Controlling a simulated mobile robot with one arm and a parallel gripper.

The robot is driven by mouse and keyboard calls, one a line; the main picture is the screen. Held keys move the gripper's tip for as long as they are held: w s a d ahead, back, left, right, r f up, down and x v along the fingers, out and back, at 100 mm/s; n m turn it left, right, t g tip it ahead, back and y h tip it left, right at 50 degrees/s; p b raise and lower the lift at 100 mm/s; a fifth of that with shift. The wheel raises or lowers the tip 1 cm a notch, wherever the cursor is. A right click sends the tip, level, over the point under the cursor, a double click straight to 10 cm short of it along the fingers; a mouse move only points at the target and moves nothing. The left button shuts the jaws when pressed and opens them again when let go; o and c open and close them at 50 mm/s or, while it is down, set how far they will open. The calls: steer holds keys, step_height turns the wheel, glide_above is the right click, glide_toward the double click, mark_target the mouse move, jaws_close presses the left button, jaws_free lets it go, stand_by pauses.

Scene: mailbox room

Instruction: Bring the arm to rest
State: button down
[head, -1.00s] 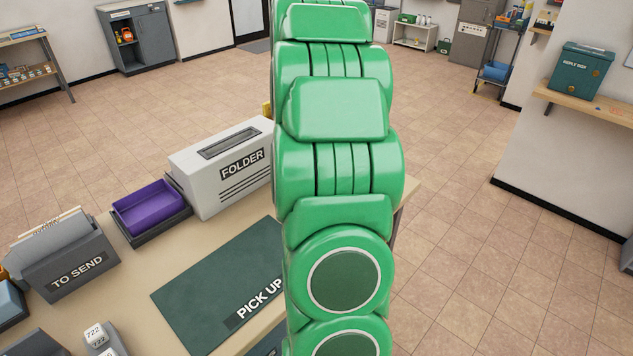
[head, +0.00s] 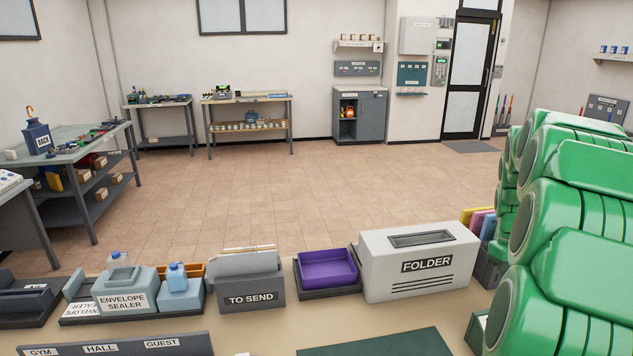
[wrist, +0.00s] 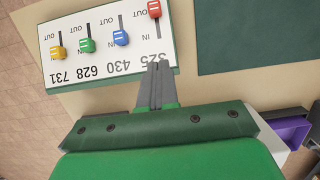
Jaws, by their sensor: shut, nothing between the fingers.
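My gripper (wrist: 157,80) shows in the wrist view with its two fingers pressed together and nothing between them. Its tips lie over the lower edge of a white board (wrist: 104,38) with colored sliders marked IN and OUT; I cannot tell the height between them. In the head view my green arm fills the right side, and my gripper is out of that picture.
The table holds a grey FOLDER box (head: 420,262), a purple tray (head: 327,268), a TO SEND holder (head: 247,280) and an ENVELOPE SEALER (head: 125,290). A dark green mat (head: 385,343) lies in front. Open floor (head: 300,195) stretches behind the table.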

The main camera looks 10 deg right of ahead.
steer(key=s+a+r, duration=0.2)
steer(key=s+a, duration=0.1)
steer(key=a, duration=0.8)
steer(key=s+a+r, duration=0.3)
steer(key=a, duration=0.8)
steer(key=s+a+f, duration=0.2)
steer(key=s+a, duration=1.3)
steer(key=s, duration=0.3)
steer(key=shift+f, duration=0.25)
steer(key=shift+a, duration=0.1)
